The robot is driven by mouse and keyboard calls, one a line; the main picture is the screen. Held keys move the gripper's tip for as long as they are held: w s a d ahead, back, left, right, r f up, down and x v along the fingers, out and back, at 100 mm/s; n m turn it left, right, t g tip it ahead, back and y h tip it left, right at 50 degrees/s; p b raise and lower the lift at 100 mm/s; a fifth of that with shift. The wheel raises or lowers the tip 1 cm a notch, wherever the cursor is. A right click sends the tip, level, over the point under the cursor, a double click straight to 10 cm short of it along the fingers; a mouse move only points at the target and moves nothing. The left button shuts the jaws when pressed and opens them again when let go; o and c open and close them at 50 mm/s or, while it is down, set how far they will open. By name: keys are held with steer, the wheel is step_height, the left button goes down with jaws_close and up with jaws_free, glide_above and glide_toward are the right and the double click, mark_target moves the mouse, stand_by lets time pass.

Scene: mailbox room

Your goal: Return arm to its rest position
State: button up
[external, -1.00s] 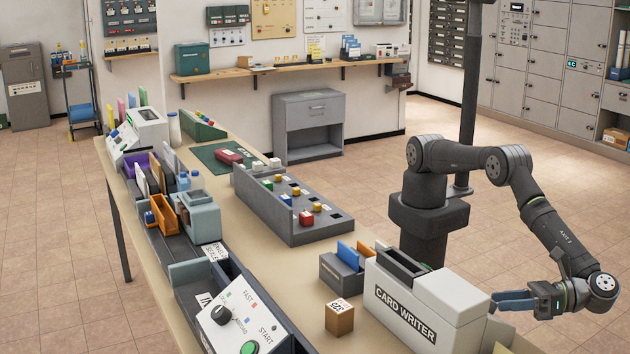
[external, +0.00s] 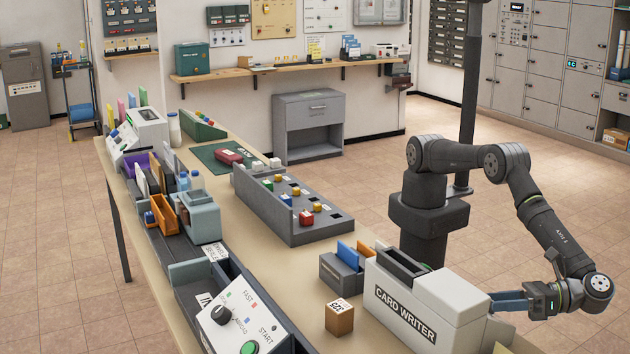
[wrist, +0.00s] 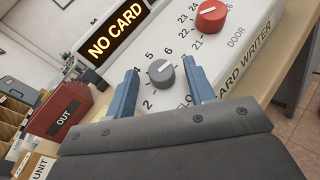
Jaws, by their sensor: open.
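My gripper (external: 508,302) is at the lower right of the external view, at the right end of the white card writer (external: 428,308). In the wrist view its two blue fingers (wrist: 160,92) are apart, with a grey dial (wrist: 161,72) showing between their tips. The fingers hold nothing that I can see; whether they touch the dial is unclear. The arm reaches from its dark base post, bending down on the right.
A red knob (wrist: 211,16) and a NO CARD display (wrist: 118,30) are on the writer. A red OUT box (wrist: 62,112) stands at left. A cardboard block (external: 339,317) and a grey card holder (external: 342,272) are beside the writer. Open floor lies right of the bench.

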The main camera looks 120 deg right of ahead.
steer(key=f+v, duration=0.1)
steer(key=v, duration=0.5)
steer(key=x, duration=0.4)
steer(key=r+x, duration=0.1)
steer(key=x, duration=0.2)
steer(key=shift+d, duration=0.1)
steer(key=shift+s+n+t+y, duration=0.15)
steer(key=shift+n+t+y, duration=0.35)
steer(key=shift+n+t, duration=0.15)
steer(key=n+t+y, duration=0.1)
steer(key=n+y, duration=0.1)
steer(key=n, duration=0.1)
steer(key=n+t+y, duration=0.2)
steer(key=n+y, duration=0.1)
steer(key=shift+s+d+n, duration=0.1)
steer(key=shift+d+n, duration=0.1)
steer(key=shift+n, duration=0.15)
steer(key=n+y, duration=0.2)
steer(key=n, duration=0.1)
steer(key=n+y, duration=0.5)
steer(key=y, duration=0.1)
steer(key=shift+d+n+g, duration=0.25)
steer(key=shift+d+n, duration=0.1)
steer(key=shift+n, duration=0.05)
steer(key=v, duration=1.6)
steer(key=shift+s+d+f+y, duration=0.15)
steer(key=shift+s+d+y, duration=0.05)
steer(key=shift+d+y, duration=0.2)
stand_by(0.8)
